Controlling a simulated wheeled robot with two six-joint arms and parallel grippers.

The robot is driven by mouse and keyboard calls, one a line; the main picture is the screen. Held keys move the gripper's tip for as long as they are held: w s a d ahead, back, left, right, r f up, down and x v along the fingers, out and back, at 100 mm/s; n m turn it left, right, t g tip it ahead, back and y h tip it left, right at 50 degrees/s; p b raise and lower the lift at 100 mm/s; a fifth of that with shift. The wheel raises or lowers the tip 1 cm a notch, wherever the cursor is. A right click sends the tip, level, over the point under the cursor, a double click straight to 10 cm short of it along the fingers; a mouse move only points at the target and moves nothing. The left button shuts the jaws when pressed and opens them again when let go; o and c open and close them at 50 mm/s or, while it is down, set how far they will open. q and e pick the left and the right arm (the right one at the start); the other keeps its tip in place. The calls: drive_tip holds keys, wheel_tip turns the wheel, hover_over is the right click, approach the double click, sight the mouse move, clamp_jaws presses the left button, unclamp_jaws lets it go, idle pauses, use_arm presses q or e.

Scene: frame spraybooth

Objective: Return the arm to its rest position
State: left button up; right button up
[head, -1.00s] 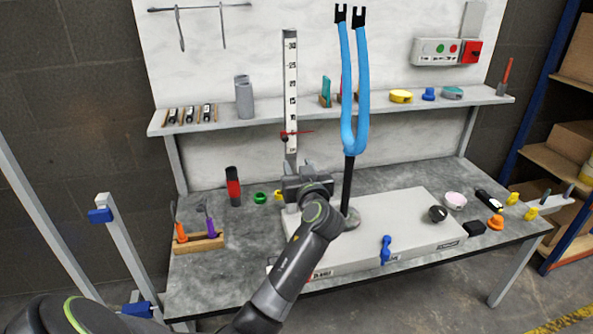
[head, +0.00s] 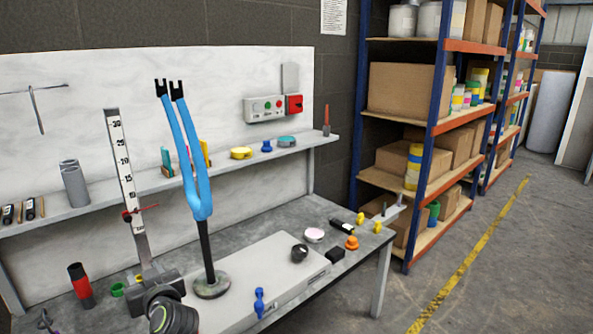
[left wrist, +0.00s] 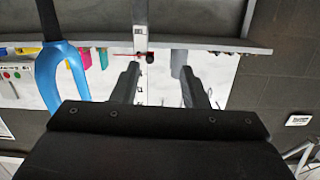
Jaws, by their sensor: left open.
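My left gripper (head: 157,280) is at the lower left of the head view, in front of the foot of the upright ruler (head: 124,165). In the left wrist view its two fingers (left wrist: 161,82) are spread apart with nothing between them. The blue fork (head: 190,150) stands upright on a black post with a round base, to the right of the gripper and apart from it. The fork also shows at the left of the left wrist view (left wrist: 76,78). My right gripper is not in view.
A white slab (head: 255,275) lies on the grey bench, with a black knob (head: 299,253) and a blue clamp (head: 259,303). A red and black bottle (head: 80,285) stands at the left. Shelving (head: 440,120) with boxes stands right; floor beside the yellow line (head: 470,255) is clear.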

use_arm(q)
drive_tip(key=s+f+m+g+h, duration=0.4)
drive_tip(key=s+f+g+h, duration=0.1)
drive_tip(key=s+f, duration=1.3)
drive_tip(key=s+d+f+m+g+h, duration=0.1)
drive_tip(key=s+d+m+g+h, duration=0.15)
drive_tip(key=s, duration=0.75)
drive_tip(key=s+d+f+m+g+h, duration=0.1)
drive_tip(key=s+d+f+m+h, duration=0.2)
drive_tip(key=s, duration=0.6)
wheel_tip(320, 180, down, 20)
drive_tip(key=n+p, duration=0.2)
drive_tip(key=p, duration=0.3)
drive_tip(key=s+f+g+p, duration=0.1)
drive_tip(key=s+f, duration=0.4)
drive_tip(key=s, duration=0.2)
drive_tip(key=s+f+g+p, duration=0.1)
drive_tip(key=s+f+p, duration=0.1)
drive_tip(key=s+f, duration=0.3)
drive_tip(key=shift+s+d+f, duration=0.4)
drive_tip(key=shift+s+d, duration=0.05)
drive_tip(key=shift+s, duration=1.15)
